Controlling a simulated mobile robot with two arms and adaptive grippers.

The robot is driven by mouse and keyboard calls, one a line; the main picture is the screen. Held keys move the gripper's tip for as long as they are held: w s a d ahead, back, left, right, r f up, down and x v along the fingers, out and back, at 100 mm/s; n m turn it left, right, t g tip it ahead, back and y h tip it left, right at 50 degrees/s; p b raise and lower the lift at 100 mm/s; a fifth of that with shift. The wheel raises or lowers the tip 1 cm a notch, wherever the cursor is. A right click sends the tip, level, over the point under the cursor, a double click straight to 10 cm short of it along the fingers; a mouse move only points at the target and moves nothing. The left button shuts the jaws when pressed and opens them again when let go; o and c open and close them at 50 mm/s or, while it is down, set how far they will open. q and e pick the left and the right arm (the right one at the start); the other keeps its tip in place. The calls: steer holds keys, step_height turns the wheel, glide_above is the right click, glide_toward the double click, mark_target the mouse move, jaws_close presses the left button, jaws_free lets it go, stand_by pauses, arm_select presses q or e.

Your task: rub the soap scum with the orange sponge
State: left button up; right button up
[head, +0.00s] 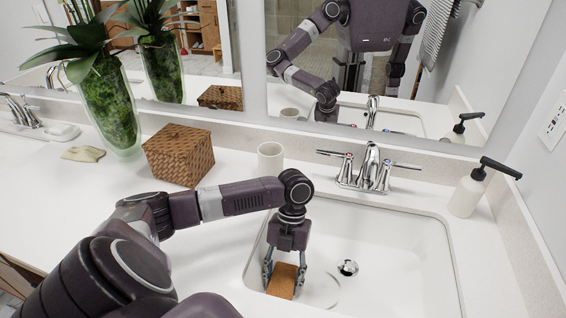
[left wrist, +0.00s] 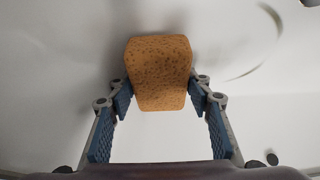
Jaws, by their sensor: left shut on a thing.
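The orange sponge (head: 283,281) is between the fingers of my left gripper (head: 285,272), low inside the sink basin at its left side. In the left wrist view the sponge (left wrist: 158,72) sits between the two blue-padded fingertips of the left gripper (left wrist: 159,90), which is shut on it. The soap scum (head: 331,291) shows as a faint grey curved mark on the basin floor, right of the sponge and below the drain. It also shows as a dark arc in the left wrist view (left wrist: 270,45). The sponge is apart from that arc. My right gripper is not in view.
The white sink (head: 400,270) has a drain (head: 348,267) in its floor and a chrome faucet (head: 371,169) behind it. A white cup (head: 270,159), woven box (head: 179,155) and plant vase (head: 110,110) stand left. A soap dispenser (head: 467,194) stands right.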

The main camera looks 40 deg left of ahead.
arm_select(q)
steer(key=shift+f, duration=0.3)
steer(key=shift+d, duration=0.15)
